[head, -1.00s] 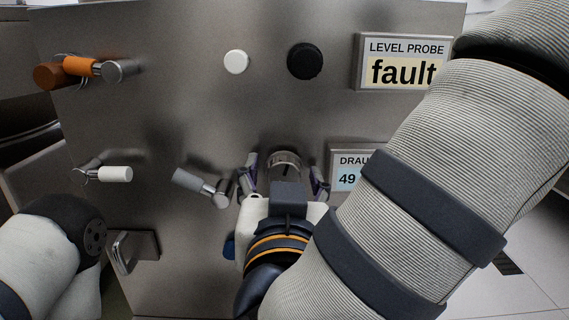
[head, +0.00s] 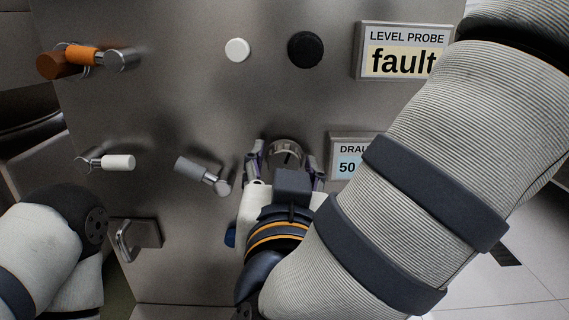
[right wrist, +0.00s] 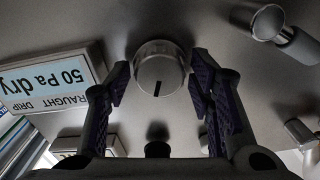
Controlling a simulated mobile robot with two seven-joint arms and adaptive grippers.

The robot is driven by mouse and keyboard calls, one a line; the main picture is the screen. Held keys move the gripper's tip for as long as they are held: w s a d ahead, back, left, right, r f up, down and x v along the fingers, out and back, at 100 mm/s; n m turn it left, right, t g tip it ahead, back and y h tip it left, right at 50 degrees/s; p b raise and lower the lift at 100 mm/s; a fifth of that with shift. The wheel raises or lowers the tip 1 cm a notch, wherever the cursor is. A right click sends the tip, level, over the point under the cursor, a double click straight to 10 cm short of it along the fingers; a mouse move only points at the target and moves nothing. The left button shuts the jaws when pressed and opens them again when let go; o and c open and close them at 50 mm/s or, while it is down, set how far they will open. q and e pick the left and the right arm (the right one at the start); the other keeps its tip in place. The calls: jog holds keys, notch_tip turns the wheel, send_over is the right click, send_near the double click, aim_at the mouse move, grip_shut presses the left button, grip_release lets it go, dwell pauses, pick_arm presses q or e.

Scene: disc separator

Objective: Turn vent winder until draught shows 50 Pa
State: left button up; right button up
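A round metal knob with a dark mark, which I take for the vent winder (head: 286,152), sits on the grey panel. It also shows in the right wrist view (right wrist: 160,68), its mark near vertical. My right gripper (head: 286,163) is open, with one finger on each side of the knob. In the right wrist view a gap shows between each finger pad and the knob. The draught display (head: 347,161) is partly hidden by my right arm in the head view. My left gripper is out of view.
A grey-handled lever (head: 200,175) is close left of my right gripper. A white-handled lever (head: 112,162), an orange-handled one (head: 82,55), a white button (head: 237,50), a black knob (head: 305,49) and a bracket handle (head: 133,238) are also on the panel. A level probe display (head: 400,50) reads fault.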

notch_tip(320, 180, up, 10)
dwell(0.6)
